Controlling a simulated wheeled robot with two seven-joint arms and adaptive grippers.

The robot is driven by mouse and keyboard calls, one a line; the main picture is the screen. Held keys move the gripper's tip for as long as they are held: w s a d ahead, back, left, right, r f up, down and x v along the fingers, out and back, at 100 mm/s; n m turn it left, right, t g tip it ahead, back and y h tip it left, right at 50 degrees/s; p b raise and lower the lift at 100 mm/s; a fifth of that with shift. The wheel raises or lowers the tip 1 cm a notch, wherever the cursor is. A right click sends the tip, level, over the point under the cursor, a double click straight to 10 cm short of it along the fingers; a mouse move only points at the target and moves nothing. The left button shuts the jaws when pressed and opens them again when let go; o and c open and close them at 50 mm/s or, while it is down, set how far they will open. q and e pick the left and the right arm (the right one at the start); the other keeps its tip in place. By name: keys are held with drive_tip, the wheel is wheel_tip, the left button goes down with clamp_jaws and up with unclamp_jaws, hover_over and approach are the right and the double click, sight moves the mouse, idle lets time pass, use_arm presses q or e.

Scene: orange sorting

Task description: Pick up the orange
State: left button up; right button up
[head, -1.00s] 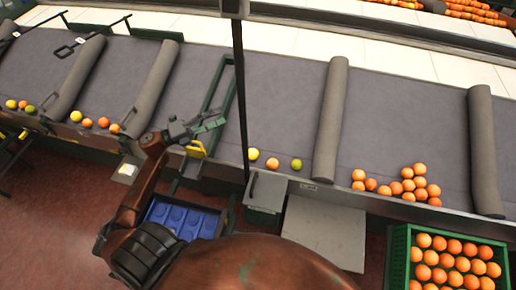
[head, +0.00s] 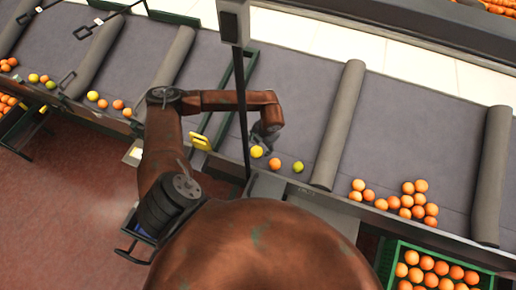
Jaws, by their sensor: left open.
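My left gripper (head: 262,142) points down over the belt, just behind a small row of fruit. It is open, though its fingers are small and partly hidden by my wrist. Under its tip is a yellow fruit (head: 256,151); I cannot tell whether they touch. An orange (head: 274,163) lies on the belt just right of the yellow fruit, close to the gripper. A green-yellow fruit (head: 298,166) lies farther right. My right gripper is out of view.
A dark post (head: 242,95) stands just left of the gripper. A grey padded divider (head: 338,125) bounds the lane on the right. More oranges (head: 413,199) are piled beyond it, and a green crate (head: 391,254) of oranges stands at lower right.

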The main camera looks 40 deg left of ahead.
sight(257, 150)
use_arm(q)
drive_tip(key=p+x, duration=0.1)
drive_tip(key=x, duration=0.6)
drive_tip(key=shift+f, duration=0.4)
drive_tip(key=shift+c, duration=0.2)
drive_tip(key=c, duration=1.3)
